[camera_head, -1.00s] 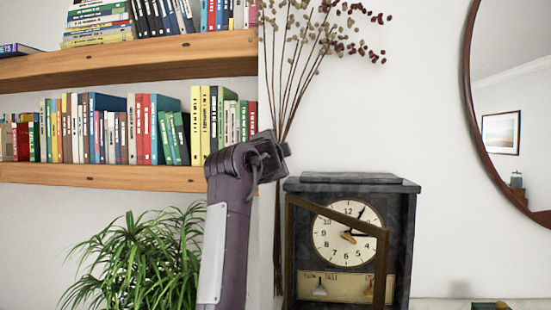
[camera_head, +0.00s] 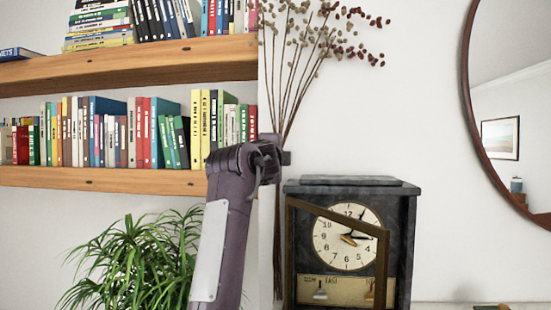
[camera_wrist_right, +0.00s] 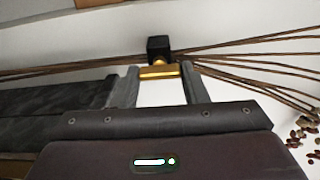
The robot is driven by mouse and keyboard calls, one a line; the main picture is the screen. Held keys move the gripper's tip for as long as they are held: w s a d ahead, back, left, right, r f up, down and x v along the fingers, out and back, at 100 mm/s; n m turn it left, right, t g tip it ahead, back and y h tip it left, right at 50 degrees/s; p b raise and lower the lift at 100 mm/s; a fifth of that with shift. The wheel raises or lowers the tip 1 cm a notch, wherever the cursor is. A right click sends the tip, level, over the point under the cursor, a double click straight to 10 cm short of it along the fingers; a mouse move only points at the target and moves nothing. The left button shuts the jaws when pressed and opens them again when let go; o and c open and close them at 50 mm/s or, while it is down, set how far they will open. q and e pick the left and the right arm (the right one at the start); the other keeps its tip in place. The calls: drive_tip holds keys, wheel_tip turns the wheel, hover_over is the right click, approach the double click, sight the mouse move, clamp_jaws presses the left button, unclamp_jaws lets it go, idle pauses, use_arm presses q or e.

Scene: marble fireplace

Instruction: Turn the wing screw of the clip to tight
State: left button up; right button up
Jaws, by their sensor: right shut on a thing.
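The wing screw (camera_wrist_right: 158,71) is a small brass piece in the right wrist view. It sits below a small black block (camera_wrist_right: 158,46) that appears to be the clip, at the dried stems. My right gripper (camera_wrist_right: 160,67) has one finger on each side of the brass wing and is shut on it. In the head view the clip and screw cannot be made out. One of my arm links rises there in front of the stems, and no gripper fingers show. My left gripper is not in view.
A dark clock (camera_head: 403,240) with a brown-framed door stands right of my arm. Dried stems (camera_head: 285,95) rise behind the arm. Wooden bookshelves (camera_head: 100,180) and a green plant (camera_head: 135,260) are left. A round mirror (camera_head: 475,120) hangs right; bare wall lies between.

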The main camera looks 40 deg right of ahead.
drive_tip(key=o, duration=1)
drive_tip(key=b+v, duration=0.4)
drive_tip(key=v, duration=0.3)
drive_tip(key=shift+s+a, duration=0.3)
